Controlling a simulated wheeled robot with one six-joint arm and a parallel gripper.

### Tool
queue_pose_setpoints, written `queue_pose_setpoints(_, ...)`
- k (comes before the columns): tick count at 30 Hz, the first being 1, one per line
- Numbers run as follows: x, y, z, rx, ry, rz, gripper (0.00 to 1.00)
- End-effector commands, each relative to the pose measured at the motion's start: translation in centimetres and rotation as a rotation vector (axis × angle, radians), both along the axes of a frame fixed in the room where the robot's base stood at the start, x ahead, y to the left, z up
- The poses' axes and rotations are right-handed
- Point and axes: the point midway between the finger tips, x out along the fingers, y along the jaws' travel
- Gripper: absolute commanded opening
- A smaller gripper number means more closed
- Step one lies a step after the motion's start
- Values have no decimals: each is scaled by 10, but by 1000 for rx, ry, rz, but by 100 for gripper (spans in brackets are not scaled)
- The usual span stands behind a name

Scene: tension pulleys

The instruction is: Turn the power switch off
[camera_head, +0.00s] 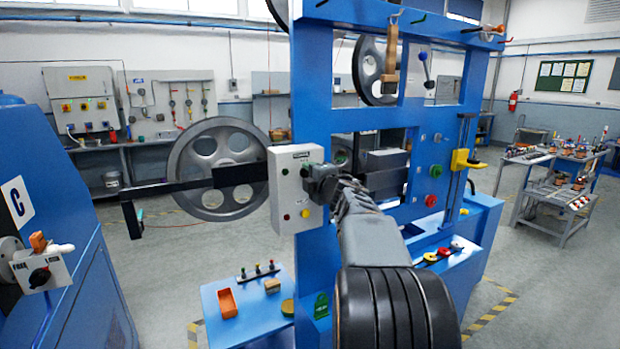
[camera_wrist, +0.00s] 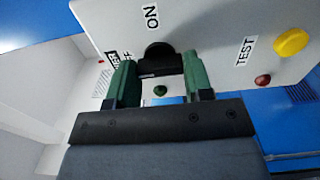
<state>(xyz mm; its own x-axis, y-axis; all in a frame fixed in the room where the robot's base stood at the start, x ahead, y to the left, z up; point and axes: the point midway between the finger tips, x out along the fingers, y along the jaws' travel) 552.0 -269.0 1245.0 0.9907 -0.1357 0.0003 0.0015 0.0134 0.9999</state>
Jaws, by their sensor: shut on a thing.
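A pale control box (camera_head: 284,190) is fixed on the blue frame. Its black power switch knob (camera_wrist: 158,52) shows in the wrist view, with an "ON" label beyond it and a partly hidden label to its left. My gripper (camera_wrist: 161,68) is shut on the knob, with one green-sided finger on each side of it. In the head view my gripper (camera_head: 318,178) is against the right part of the box and hides the switch. Where the knob points is hard to tell.
Near the switch are a yellow button (camera_wrist: 291,42), a small red light (camera_wrist: 262,80), a "TEST" label and a green light (camera_wrist: 160,92). A large grey wheel (camera_head: 222,141) with a black bar is left of the box. A blue table (camera_head: 218,290) stands below.

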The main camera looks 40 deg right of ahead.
Motion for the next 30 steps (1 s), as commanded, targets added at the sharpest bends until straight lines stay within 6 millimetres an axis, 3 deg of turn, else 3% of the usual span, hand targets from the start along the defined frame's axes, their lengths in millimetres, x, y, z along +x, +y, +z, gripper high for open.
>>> queue_pose_setpoints(8, 0, 0, 0, -4, 2, 0, 23)
queue_pose_setpoints(9, 0, 0, 0, -4, 2, 0, 49)
queue_pose_setpoints(17, 0, 0, 0, -2, 1, 0, 72)
queue_pose_setpoints(25, -2, 0, 0, -2, 0, 0, 72)
queue_pose_setpoints(30, -21, 3, 0, -3, -2, -2, 72)
